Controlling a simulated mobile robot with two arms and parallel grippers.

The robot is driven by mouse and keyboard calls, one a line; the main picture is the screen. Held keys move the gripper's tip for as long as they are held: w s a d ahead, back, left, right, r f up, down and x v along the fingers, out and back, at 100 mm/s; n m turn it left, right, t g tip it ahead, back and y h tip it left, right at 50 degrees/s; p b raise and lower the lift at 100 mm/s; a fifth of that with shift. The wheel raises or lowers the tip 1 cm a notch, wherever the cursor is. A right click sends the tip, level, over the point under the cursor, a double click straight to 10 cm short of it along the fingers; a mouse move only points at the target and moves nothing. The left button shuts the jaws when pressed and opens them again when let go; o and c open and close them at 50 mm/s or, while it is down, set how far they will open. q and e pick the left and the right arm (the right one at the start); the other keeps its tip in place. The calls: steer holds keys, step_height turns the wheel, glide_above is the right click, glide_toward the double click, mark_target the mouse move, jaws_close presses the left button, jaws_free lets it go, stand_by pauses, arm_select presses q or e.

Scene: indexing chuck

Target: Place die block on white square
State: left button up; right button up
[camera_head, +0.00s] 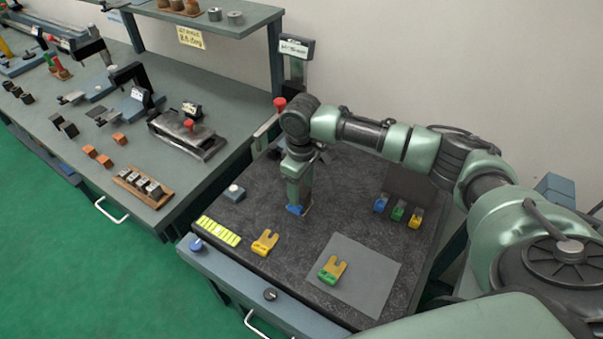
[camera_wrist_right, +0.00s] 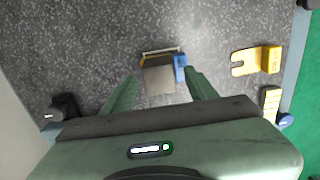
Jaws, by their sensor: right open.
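My right gripper (camera_head: 296,205) points down over the dark speckled tabletop. In the wrist view its two fingers (camera_wrist_right: 156,88) are spread apart and empty. A small block (camera_wrist_right: 160,77) with a grey face and a blue side (camera_wrist_right: 180,68) lies between and just beyond the fingertips. I take it for the die block. In the head view its blue part (camera_head: 294,210) shows at the fingertips, the rest hidden by the gripper. A pale, tan edge shows along the block's far side; I cannot tell if it belongs to the white square. My left gripper is out of view.
A yellow forked piece (camera_head: 265,242) and a yellow strip (camera_head: 218,231) lie front left. Several coloured blocks (camera_head: 398,212) stand back right. A push button (camera_head: 234,193) sits at left.

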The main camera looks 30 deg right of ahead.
mark_target(301, 191)
step_height(301, 191, up, 12)
steer(key=b, duration=0.2)
steer(key=shift+r, duration=0.25)
steer(key=shift+f, duration=0.1)
